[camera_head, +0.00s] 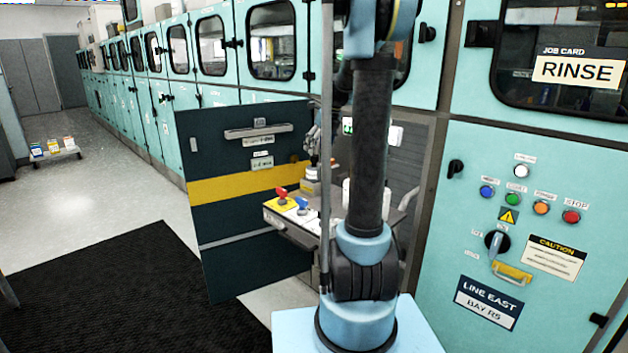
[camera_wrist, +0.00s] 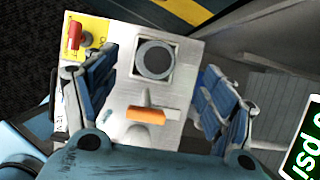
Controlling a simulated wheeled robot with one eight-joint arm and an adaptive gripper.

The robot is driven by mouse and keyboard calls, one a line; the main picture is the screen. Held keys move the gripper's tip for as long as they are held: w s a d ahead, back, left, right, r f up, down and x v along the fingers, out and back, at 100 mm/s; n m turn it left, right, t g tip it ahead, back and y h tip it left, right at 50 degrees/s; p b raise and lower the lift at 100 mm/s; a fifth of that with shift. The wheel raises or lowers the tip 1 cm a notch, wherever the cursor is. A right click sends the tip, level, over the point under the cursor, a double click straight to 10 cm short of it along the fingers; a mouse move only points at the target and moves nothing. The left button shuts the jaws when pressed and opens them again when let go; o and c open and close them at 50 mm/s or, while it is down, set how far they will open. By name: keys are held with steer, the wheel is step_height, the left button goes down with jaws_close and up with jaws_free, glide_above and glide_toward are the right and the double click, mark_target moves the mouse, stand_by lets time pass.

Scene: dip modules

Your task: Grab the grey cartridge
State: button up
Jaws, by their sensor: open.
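In the wrist view, a pale grey block with an orange bar (camera_wrist: 147,115) across it lies between my fingers; it may be the grey cartridge, but I cannot tell for sure. Just beyond it is a square plate with a round dark opening (camera_wrist: 156,58). My gripper (camera_wrist: 155,72) is open over this pale surface, one blue-padded finger on each side, with nothing visibly clamped. In the head view my gripper (camera_head: 316,148) is small and partly hidden behind my arm, above the pulled-out shelf (camera_head: 292,232). The cartridge cannot be made out clearly there.
The open dark door (camera_head: 245,225) is left of the shelf. A control panel (camera_head: 530,220) is at right. A black mat (camera_head: 120,275) covers the floor.

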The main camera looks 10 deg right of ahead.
mark_target(315, 156)
steer(key=x, duration=0.5)
steer(key=shift+a+f, duration=0.1)
steer(key=shift+f, duration=0.1)
steer(key=shift+s+x, duration=0.1)
steer(key=shift+x, duration=1.4)
steer(key=shift+s+x, duration=0.15)
steer(key=shift+x, duration=1.35)
steer(key=c, duration=1.4)
